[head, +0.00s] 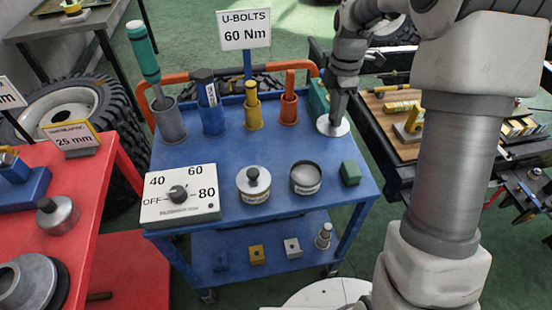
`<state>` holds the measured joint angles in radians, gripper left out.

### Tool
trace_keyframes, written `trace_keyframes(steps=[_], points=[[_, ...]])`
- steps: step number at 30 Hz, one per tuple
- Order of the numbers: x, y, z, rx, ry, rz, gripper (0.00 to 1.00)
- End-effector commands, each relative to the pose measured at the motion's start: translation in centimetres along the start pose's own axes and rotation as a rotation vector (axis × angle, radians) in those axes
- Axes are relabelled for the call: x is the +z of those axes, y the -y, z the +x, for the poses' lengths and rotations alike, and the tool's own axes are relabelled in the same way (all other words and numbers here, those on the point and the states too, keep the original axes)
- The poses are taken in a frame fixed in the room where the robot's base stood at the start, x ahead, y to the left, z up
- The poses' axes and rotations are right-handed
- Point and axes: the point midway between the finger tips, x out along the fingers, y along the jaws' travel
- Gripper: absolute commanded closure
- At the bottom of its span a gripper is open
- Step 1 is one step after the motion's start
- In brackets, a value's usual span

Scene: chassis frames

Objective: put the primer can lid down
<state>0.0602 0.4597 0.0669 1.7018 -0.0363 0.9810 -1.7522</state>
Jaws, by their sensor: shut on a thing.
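My gripper (338,108) is shut on the primer can lid (326,127), a round silver-grey disc, at the back right corner of the blue cart (230,157). The fingers hide the lid's middle. I cannot tell whether the lid touches the cart top or hangs just above it. An open can (305,187) with a pale label stands on the cart in front of the gripper. To its left, a similar can (254,196) wears a lid with a dark knob.
A white dial box (180,208) is at the cart's front left, a green block (350,172) at the right. Several coloured holders with tools, such as the orange one (289,110), line the back. The cart's middle is clear. A red table (85,205) stands left.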

Motion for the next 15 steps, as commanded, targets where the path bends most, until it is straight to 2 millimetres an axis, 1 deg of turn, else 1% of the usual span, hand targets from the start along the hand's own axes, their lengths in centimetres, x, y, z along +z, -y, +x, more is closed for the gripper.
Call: trace_keyframes(steps=[1,4,7,11,15], points=[[0.3,-0.1,0.2,0.000,0.000,0.002,1.00],[0.6,-0.1,0.3,0.000,0.000,0.002,1.00],[-0.2,-0.3,0.8,-0.002,-0.001,-0.001,1.00],[-2.7,-1.0,2.4,-0.002,-0.001,-0.006,1.00],[-5.9,-1.7,4.4,-0.002,0.000,-0.006,1.00]])
